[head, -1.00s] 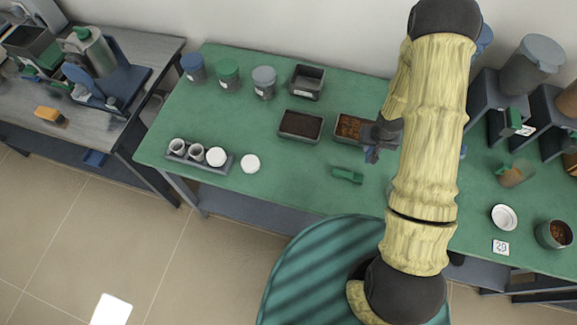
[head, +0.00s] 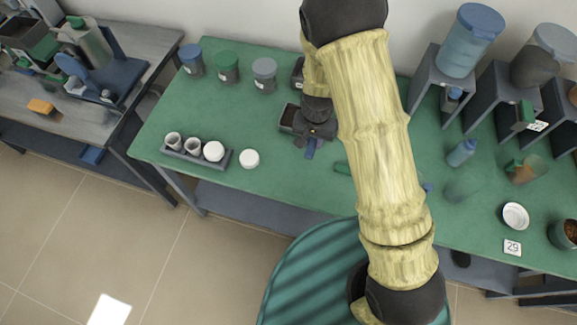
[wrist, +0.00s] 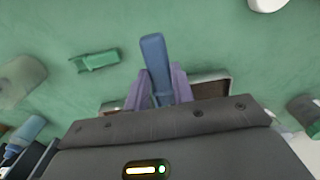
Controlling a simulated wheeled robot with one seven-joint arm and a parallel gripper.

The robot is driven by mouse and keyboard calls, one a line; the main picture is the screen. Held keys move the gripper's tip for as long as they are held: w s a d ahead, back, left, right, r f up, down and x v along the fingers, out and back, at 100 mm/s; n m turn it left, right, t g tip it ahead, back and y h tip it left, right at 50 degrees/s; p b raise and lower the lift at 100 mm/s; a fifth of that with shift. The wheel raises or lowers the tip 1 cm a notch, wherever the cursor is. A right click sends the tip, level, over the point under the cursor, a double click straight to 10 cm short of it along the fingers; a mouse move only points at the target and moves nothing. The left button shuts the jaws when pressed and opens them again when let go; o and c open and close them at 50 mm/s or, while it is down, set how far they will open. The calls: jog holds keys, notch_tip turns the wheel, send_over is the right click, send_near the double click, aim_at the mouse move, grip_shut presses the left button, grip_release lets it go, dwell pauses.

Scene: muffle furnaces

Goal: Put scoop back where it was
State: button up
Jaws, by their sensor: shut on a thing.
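My gripper (head: 314,138) is above the green table, at the left dark tray (head: 287,117), which it partly covers. In the wrist view its two fingers (wrist: 160,88) are shut on a blue handle, seemingly a scoop (wrist: 154,62); the blue piece also shows below the gripper in the head view (head: 310,149). The scoop's far end is hidden. A green scoop-like piece (head: 342,168) lies on the table to the right of the gripper, partly behind my arm; it also shows in the wrist view (wrist: 96,61). The right tray with brown contents is hidden in the head view.
A grey rack (head: 192,152) with cups and white lids stands at front left, a white lid (head: 249,158) beside it. Lidded jars (head: 227,67) and a dark box (head: 297,70) stand at the back. Grey stands with containers (head: 468,40) and a blue bottle (head: 462,152) are at right.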

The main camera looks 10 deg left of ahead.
jog(key=s+a, duration=0.3)
jog(key=a, duration=0.3)
jog(key=shift+s+a+r+g+b, duration=0.15)
jog(key=shift+a+r+g+b, duration=0.15)
jog(key=shift+r+b, duration=0.1)
jog(key=shift+f, duration=0.2)
jog(key=shift+f, duration=3)
jog(key=shift+f, duration=0.1)
jog(key=shift+f+p, duration=0.4)
jog(key=shift+f, duration=1.4)
